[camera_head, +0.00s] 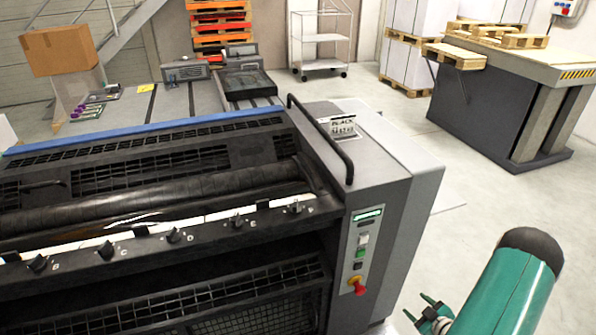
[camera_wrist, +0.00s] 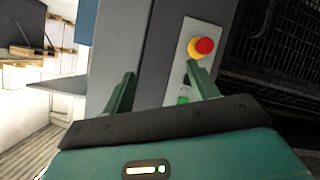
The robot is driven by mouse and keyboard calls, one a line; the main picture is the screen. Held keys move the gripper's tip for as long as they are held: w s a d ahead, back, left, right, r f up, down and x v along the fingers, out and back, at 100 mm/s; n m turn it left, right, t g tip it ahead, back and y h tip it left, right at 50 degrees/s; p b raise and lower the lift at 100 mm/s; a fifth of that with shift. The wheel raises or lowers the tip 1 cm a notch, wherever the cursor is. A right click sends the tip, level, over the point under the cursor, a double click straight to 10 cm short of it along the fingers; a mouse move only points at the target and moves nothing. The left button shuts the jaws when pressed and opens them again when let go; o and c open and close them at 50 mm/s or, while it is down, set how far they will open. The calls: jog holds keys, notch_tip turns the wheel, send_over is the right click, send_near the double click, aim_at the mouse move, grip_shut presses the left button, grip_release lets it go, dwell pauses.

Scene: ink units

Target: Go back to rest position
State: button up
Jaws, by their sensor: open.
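My gripper (camera_head: 431,312) is at the lower right of the head view, to the right of the printing machine's control panel (camera_head: 360,250). Its two green fingers are apart, with nothing between them. In the wrist view my gripper (camera_wrist: 160,88) also shows open and empty. Beyond its right finger is a red knob on a yellow base (camera_wrist: 202,47); this knob also shows low on the panel in the head view (camera_head: 357,285). The fingers look apart from the panel, though the exact gap cannot be told. Part of the panel is hidden behind the right finger in the wrist view.
The printing machine (camera_head: 398,165) fills the left and middle, with a black handrail (camera_head: 322,140) on top. A grey platform (camera_head: 490,105) with pallets stands at the back right, and a white trolley (camera_head: 320,40) at the back. The floor (camera_head: 480,205) between is clear.

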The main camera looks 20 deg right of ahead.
jog(key=w+d+r+g+h, duration=0.2)
jog(key=w+r, duration=0.5)
jog(key=r, duration=0.3)
jog(key=w+a+r+m+g+h, duration=0.1)
jog(key=w+a+r, duration=0.1)
jog(key=a+r, duration=0.35)
jog(key=w+a+r+m+g, duration=0.1)
jog(key=w+a+r, duration=0.1)
jog(key=r, duration=0.7)
jog(key=w+a+r+m+h, duration=0.1)
jog(key=a+r, duration=0.2)
jog(key=r, duration=0.4)
jog(key=s+a+r+m+g, duration=0.1)
jog(key=s+a+r, duration=0.1)
jog(key=a+r, duration=0.55)
jog(key=s+a+r+g+y, duration=0.1)
jog(key=s+a+r+y, duration=0.1)
jog(key=s+a, duration=0.7)
jog(key=s+a+r+m+g+y, duration=0.1)
jog(key=s+a+r+y, duration=0.1)
jog(key=s+a+r, duration=0.3)
jog(key=s+a, duration=0.4)
jog(key=a, duration=0.3)
jog(key=shift+s+a+m, duration=0.15)
jog(key=shift+a+m, duration=0.15)
jog(key=shift+a, duration=0.1)
jog(key=shift+r, duration=0.1)
